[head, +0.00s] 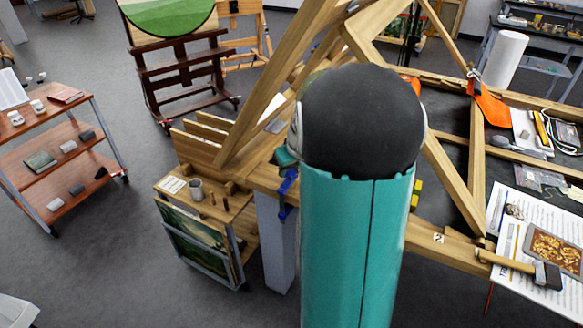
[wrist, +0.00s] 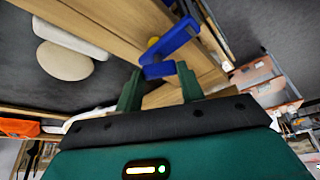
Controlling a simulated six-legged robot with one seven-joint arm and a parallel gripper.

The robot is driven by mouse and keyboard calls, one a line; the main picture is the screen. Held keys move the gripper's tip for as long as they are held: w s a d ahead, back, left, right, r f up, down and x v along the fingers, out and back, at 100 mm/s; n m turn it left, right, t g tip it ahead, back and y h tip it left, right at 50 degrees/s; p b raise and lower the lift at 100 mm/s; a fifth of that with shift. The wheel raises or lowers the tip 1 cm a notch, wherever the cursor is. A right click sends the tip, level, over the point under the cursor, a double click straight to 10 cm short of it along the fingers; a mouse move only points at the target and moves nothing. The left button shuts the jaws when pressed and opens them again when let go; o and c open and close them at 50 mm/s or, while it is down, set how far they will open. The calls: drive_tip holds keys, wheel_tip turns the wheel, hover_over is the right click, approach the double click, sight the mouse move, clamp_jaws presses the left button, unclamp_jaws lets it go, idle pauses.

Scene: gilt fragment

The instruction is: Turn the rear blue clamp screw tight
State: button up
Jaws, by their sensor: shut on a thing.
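The blue clamp (head: 288,188) hangs at the near left edge of the wooden easel frame in the head view, partly hidden behind my arm. In the wrist view the blue clamp (wrist: 170,50) grips a pale wooden beam, with its lower end between my fingertips. My gripper (wrist: 159,84) has its two green fingers on either side of that end and is shut on the clamp screw. The exact contact is hard to see. In the head view only a small teal part of the gripper (head: 283,157) shows beside my arm.
A wooden side cabinet (head: 207,212) with a mug stands just left of the clamp. On the right, the worktable holds a hammer (head: 525,265), papers, and a gilt relief panel (head: 553,250). Slanted wooden beams (head: 275,85) rise close around my arm. Open grey floor lies at left.

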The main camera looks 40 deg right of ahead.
drive_tip(key=m, duration=0.2)
drive_tip(key=m+g+h, duration=0.1)
drive_tip(key=m, duration=0.1)
drive_tip(key=m+h, duration=0.1)
drive_tip(key=m, duration=0.2)
drive_tip(key=shift+w+a, duration=0.2)
drive_tip(key=shift+a, duration=0.05)
drive_tip(key=m+g+h, duration=0.1)
drive_tip(key=m, duration=0.3)
drive_tip(key=shift+g, duration=0.3)
drive_tip(key=shift+w+m+g, duration=0.1)
drive_tip(key=shift+m+g, duration=0.5)
drive_tip(key=shift+m, duration=1)
drive_tip(key=o, duration=1)
